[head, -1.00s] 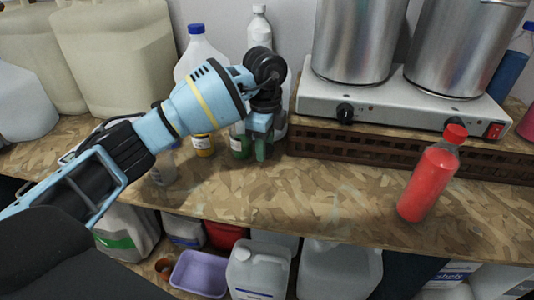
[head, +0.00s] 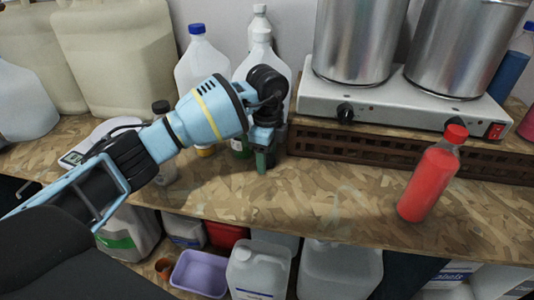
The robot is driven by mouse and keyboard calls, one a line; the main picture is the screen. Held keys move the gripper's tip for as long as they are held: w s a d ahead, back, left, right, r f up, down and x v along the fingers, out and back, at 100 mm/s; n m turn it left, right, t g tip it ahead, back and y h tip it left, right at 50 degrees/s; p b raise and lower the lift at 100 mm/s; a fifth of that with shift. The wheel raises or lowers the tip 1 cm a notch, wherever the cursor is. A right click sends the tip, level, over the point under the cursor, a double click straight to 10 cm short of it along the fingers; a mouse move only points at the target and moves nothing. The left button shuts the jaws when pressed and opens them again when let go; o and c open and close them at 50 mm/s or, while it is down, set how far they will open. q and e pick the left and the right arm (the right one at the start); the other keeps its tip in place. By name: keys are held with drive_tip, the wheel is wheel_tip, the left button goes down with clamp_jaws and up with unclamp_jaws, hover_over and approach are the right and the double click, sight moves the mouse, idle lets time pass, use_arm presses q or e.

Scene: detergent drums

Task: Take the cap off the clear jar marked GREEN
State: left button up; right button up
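A small clear jar with green contents and a pale label (head: 241,148) stands on the wood-chip-board bench top, left of and apparently behind my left gripper. Its upper part and any cap are hidden behind my blue wrist, and I cannot read its label. My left gripper (head: 262,163) points down, its fingertips just right of the jar and low over the bench. I cannot see the gap between its fingers, or whether they touch anything. My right gripper is not in view.
A jar with yellow contents (head: 206,151) and a dark-capped clear jar (head: 163,172) stand left, partly behind my arm. Large jugs (head: 198,60) stand behind. A hotplate (head: 400,98) with two metal pots fills the back right. A red bottle (head: 428,184) stands right; the front middle is clear.

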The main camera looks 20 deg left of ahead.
use_arm(q)
drive_tip(key=shift+r, duration=0.1)
drive_tip(key=shift+r, duration=0.3)
wheel_tip(320, 180, up, 12)
drive_tip(key=shift+f, duration=0.2)
drive_tip(key=shift+f, duration=0.1)
idle(0.4)
